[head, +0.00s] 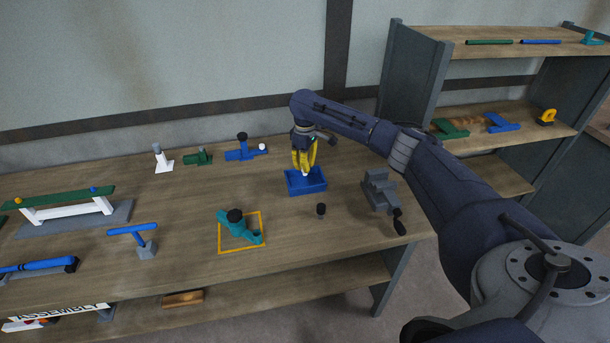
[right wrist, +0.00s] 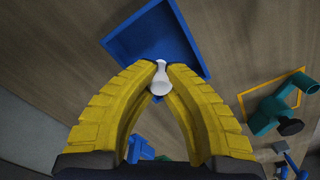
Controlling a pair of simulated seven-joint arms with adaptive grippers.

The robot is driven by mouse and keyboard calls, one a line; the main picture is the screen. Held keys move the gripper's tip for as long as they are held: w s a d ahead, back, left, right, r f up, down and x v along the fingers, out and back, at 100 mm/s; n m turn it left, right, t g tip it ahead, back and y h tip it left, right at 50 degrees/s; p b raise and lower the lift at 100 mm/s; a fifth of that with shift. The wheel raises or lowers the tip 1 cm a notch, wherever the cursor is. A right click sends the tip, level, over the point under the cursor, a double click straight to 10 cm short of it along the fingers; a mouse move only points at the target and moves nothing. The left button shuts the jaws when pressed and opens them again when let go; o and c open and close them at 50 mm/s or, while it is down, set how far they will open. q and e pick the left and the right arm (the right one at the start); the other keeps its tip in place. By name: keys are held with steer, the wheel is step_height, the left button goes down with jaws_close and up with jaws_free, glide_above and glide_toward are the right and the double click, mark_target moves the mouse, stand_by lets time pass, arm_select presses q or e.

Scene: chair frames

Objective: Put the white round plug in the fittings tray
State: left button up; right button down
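The white round plug (right wrist: 160,78) is pinched between the yellow fingertips of my right gripper (right wrist: 160,70) in the right wrist view. In the head view the right gripper (head: 305,168) points down at the blue fittings tray (head: 308,189), with a bit of the white plug (head: 306,174) showing below its tips. The plug is over the tray; I cannot tell whether it touches the floor. The tray (right wrist: 125,45) looks otherwise empty in the right wrist view. My left gripper is not in view.
A teal fitting (head: 238,228) sits in a yellow outline to the left. A shelf (head: 415,75) rises at right.

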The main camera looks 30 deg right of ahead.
mark_target(305, 175)
steer(key=shift+f, duration=2.2)
steer(key=shift+f, duration=0.15)
steer(key=c, duration=1.6)
jaws_free()
steer(key=shift+o, duration=0.2)
step_height(305, 175, up, 12)
steer(key=shift+r, duration=0.2)
